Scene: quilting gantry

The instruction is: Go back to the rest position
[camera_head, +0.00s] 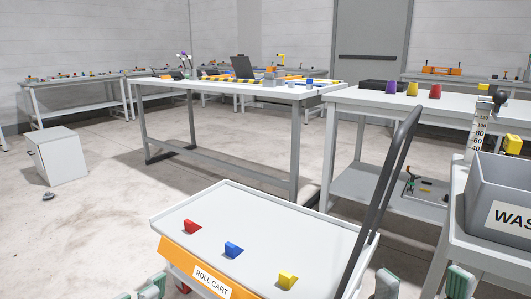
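My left gripper (140,292) shows only as grey-green fingertips at the bottom edge, in front of the roll cart (185,205). A small gap shows between its tips, and nothing is seen between them. My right gripper (423,284) is at the bottom right, its fingertips wide apart and empty. Most of both grippers is cut off by the frame.
The cart's dark handle (385,190) rises at its right side. A grey waste bin (470,190) stands on a bench at right. A white table (420,100) behind holds purple, yellow and red pieces. A white cabinet (62,158) stands left. The floor (95,215) at left is mostly clear.

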